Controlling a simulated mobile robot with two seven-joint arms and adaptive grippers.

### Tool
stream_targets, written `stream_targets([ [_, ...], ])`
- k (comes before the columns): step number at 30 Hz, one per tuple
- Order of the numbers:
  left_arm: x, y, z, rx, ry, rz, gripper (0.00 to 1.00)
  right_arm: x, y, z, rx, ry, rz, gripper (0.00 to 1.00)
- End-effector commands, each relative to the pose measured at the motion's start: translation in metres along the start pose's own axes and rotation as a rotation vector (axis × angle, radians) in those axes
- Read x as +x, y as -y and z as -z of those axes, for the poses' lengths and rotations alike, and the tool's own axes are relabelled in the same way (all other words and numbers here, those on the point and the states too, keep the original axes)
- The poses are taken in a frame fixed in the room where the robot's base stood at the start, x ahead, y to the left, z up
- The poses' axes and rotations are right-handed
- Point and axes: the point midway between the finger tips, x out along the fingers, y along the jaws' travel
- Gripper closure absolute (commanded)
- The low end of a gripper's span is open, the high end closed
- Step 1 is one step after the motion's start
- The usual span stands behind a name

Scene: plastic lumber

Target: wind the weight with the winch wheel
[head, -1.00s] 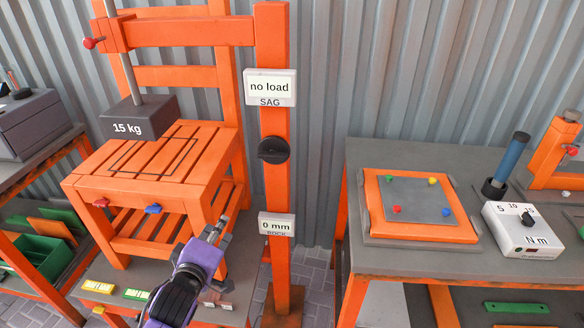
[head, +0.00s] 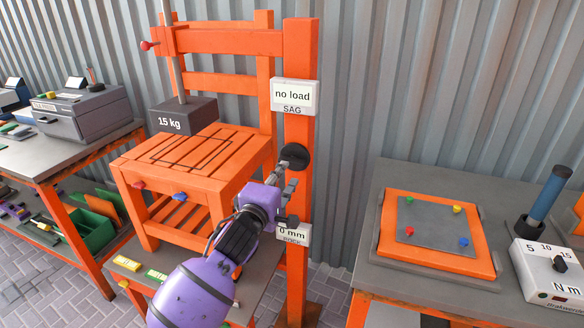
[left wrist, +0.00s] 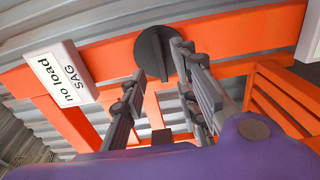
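The winch wheel is a dark round knob (head: 294,157) with a raised grip bar, on the orange upright post (head: 298,60); it also shows in the left wrist view (left wrist: 153,50). The dark weight (head: 184,116), marked 15 kg, hangs on a grey rod above the slatted orange seat (head: 200,150). The display (head: 294,96) reads "no load" over SAG. My left gripper (head: 291,200) is just below the wheel, with its fingers apart and nothing held. In the left wrist view its fingertips (left wrist: 160,60) point at the knob; contact cannot be told. My right gripper is not in view.
A lower display (head: 293,234) reads 0 mm, partly behind my left gripper. A grey bench (head: 400,275) at the right bears an orange panel (head: 385,240) and a torque box (head: 548,270). Another bench (head: 40,160) stands at the left. Corrugated wall lies behind.

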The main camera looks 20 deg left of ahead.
Motion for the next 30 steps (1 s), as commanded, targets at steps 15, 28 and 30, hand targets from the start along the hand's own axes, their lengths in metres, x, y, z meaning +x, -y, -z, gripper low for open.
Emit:
stream_targets([
  [15,0.055,0.0,0.0,0.0,0.001,0.0,0.72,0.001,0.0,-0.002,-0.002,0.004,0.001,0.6],
  [28,0.055,0.0,0.0,0.0,0.001,0.0,1.0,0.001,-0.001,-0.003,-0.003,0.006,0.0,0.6],
  [30,0.055,0.0,0.0,0.0,0.001,0.0,1.0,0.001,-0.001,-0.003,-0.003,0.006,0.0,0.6],
])
